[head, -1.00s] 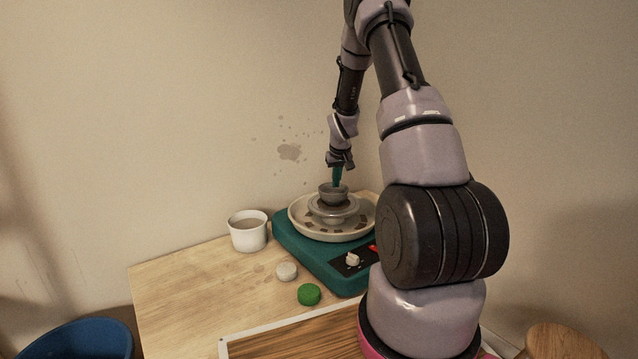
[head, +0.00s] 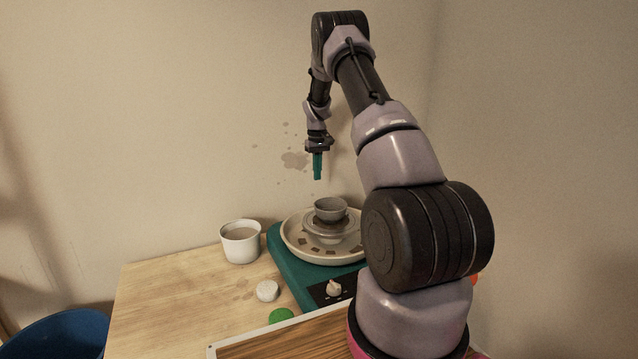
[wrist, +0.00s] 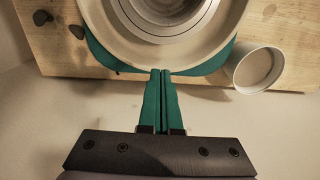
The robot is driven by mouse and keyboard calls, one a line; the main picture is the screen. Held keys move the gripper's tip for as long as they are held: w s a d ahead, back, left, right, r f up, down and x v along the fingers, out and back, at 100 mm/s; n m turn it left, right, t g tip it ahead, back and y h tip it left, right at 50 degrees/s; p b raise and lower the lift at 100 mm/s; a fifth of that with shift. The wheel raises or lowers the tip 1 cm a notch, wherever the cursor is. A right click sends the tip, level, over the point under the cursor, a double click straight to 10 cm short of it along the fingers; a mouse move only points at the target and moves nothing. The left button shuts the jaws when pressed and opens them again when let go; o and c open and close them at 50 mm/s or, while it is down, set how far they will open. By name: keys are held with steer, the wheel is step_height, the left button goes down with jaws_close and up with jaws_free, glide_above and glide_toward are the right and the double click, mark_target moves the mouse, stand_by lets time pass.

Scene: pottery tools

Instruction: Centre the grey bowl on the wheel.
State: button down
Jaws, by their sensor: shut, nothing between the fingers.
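The grey bowl (head: 330,206) stands upright on the round wheel head (head: 346,230) of the pottery wheel, near its middle. I cannot tell whether it is exactly centred. The wheel head sits inside a cream splash pan (head: 298,250) on a teal base (head: 285,270). My gripper (head: 318,178) has teal fingers, points down and is shut and empty. It is above and behind the bowl, clear of it. In the wrist view the closed fingertips (wrist: 160,72) overlap the pan's edge (wrist: 222,45), and the bowl's area is cut off at the top.
A white cup (head: 241,243) of greyish liquid stands left of the wheel. A pale round lump (head: 267,291) and a green round piece (head: 282,315) lie in front on the table (head: 190,290). A white-edged wooden board (head: 290,338) is at the front. The wall stands close behind.

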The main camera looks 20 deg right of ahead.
mark_target(329, 209)
steer(key=s+f, duration=0.1)
steer(key=f, duration=0.1)
steer(key=s+f, duration=0.1)
steer(key=f, duration=0.5)
steer(key=shift+s+f, duration=0.25)
steer(key=shift+s, duration=0.15)
steer(key=shift+s+f, duration=0.1)
steer(key=shift+s, duration=0.55)
